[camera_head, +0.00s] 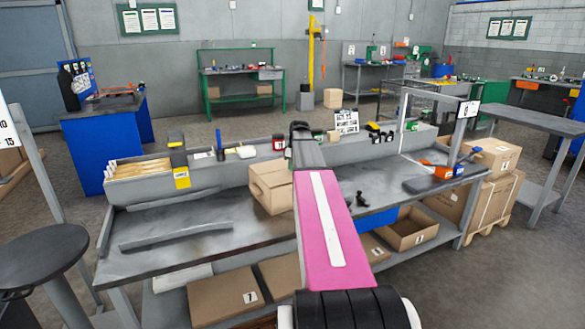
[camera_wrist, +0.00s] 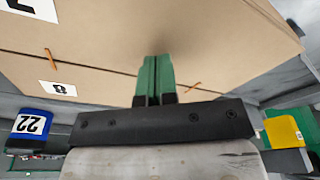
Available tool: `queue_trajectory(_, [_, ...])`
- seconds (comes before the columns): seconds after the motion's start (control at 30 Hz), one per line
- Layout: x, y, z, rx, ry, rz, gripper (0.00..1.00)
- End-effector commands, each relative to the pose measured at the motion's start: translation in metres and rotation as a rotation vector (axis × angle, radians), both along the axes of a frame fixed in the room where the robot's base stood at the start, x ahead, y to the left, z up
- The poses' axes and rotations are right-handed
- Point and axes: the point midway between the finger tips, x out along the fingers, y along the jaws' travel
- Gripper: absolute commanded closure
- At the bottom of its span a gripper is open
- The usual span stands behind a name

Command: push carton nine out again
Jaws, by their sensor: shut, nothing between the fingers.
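I cannot identify carton nine for sure. On the bench's lower shelf in the head view are a carton marked 7 (camera_head: 215,297), a carton (camera_head: 281,276) partly behind my arm, a small carton (camera_head: 371,251) and an open carton (camera_head: 405,236); the last two labels are too small to read. In the wrist view my gripper (camera_wrist: 154,75) is shut and empty, its green fingertips against or just in front of a brown carton face (camera_wrist: 225,68). A label reading 8 upside down (camera_wrist: 58,89) lies left of the fingers. Contact is unclear. The head view hides my fingers.
Stacked boxes (camera_head: 495,205) stand at the bench's right end. A round stool (camera_head: 42,255) stands left.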

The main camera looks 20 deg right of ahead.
Motion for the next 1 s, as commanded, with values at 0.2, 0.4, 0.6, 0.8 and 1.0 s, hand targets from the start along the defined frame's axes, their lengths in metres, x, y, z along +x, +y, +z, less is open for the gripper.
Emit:
queue_trajectory(0.2, [-0.036,-0.03,0.001,0.0,-0.003,-0.002,1.0])
queue_trajectory(0.4, [-0.063,-0.056,0.001,0.001,-0.003,-0.001,1.0])
queue_trajectory(0.6, [-0.077,-0.07,0.001,0.0,-0.004,0.001,1.0])
queue_trajectory(0.8, [-0.081,-0.074,0.002,0.0,-0.004,0.001,1.0])
queue_trajectory(1.0, [-0.081,-0.074,0.001,0.001,-0.004,0.001,1.0])
